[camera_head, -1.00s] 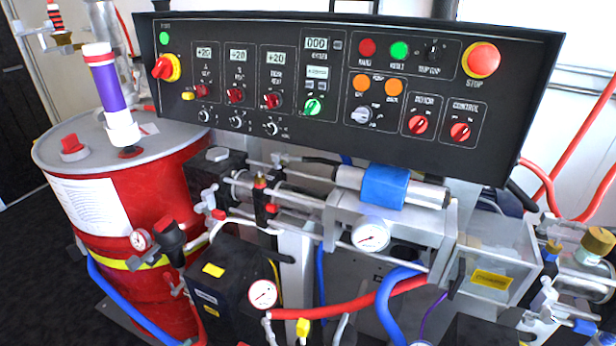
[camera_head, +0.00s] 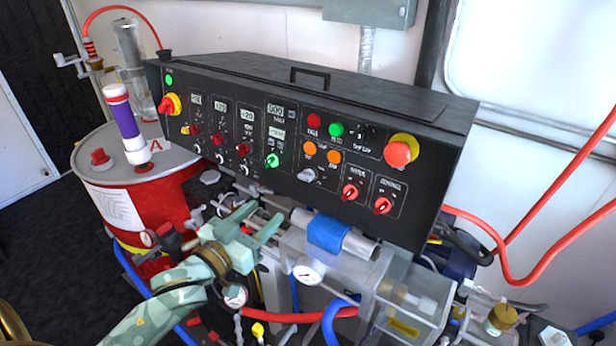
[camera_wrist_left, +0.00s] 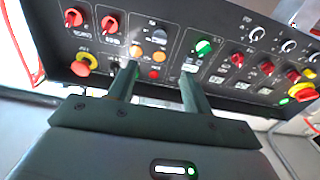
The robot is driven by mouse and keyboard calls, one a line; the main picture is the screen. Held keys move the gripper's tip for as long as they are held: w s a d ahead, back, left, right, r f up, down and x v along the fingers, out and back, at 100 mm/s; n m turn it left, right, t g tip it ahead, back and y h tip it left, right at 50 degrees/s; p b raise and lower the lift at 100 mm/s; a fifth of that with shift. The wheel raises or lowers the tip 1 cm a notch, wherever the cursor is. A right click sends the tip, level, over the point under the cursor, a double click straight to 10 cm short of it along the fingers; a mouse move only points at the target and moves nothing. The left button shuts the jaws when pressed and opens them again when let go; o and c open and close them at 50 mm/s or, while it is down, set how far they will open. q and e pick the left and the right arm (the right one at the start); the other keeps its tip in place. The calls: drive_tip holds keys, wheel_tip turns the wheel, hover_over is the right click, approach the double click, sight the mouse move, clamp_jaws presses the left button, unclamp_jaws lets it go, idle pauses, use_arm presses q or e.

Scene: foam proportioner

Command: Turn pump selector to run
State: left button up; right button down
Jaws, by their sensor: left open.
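The control panel (camera_head: 330,150) is a black sloped box with knobs, lamps and small displays. The pump selector appears to be the grey knob (camera_head: 307,175) below two orange lamps (camera_head: 321,152); its labels are too small to read and its setting cannot be told. In the left wrist view, where the panel appears upside down, the grey knob (camera_wrist_left: 160,35) shows beyond the fingers. My left gripper (camera_head: 267,212) is open and empty, in front of and below the panel, to the lower left of the knob and apart from it. Its two green fingers (camera_wrist_left: 158,77) point at the panel.
Red knobs (camera_head: 350,191) sit right of the grey knob, a green knob (camera_head: 272,160) left, and a red stop button (camera_head: 398,153) farther right. A blue-banded cylinder (camera_head: 328,233), gauges and hoses lie below the panel. A red drum (camera_head: 145,205) stands at the left.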

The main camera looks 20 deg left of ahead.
sight(303, 178)
use_arm(q)
drive_tip(key=w, duration=0.4)
drive_tip(key=w+d, duration=0.1)
drive_tip(key=w, duration=0.4)
drive_tip(key=w+d+b, duration=0.1)
drive_tip(key=w, duration=0.4)
drive_tip(key=shift+w+d, duration=0.1)
drive_tip(key=shift+w, duration=0.1)
drive_tip(key=c, duration=1)
